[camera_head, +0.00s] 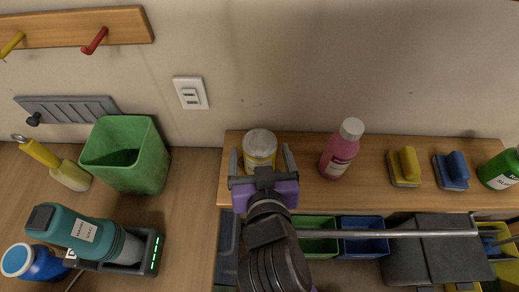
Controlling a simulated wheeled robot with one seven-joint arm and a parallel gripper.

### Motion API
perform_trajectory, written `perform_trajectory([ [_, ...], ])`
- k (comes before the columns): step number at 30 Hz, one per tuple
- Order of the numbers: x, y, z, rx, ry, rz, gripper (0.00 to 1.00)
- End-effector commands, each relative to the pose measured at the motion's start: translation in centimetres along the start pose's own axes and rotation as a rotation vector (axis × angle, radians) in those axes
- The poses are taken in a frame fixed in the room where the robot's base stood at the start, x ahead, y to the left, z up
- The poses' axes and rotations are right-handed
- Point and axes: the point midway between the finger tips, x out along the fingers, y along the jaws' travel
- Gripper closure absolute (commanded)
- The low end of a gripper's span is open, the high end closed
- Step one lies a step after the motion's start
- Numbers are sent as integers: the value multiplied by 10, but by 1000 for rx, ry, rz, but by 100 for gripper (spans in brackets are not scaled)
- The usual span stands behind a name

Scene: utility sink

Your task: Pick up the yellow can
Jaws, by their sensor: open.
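The yellow can (260,148) has a pale grey lid and stands upright on the wooden shelf (304,180) against the wall. My gripper (262,158) is open, with one finger on the left side of the can and the other on its right. The fingers appear apart from the can. My purple and dark gripper body hides the can's lower part, so its contact with the shelf is not visible.
A pink bottle (341,149) stands right of the can, with yellow (404,167) and blue (451,171) brushes beyond it. A green bin (127,155) stands on the left counter. A metal rail (385,233) and bins lie below the shelf. Bare shelf separates can and bottle.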

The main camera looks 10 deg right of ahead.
Motion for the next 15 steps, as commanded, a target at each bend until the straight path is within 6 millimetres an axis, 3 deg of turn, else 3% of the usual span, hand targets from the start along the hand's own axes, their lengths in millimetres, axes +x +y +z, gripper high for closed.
perform_trajectory([
  [7, 34, -1, 0, -1, 0, 1, 13],
  [15, 40, -1, 2, 1, 0, -1, 13],
])
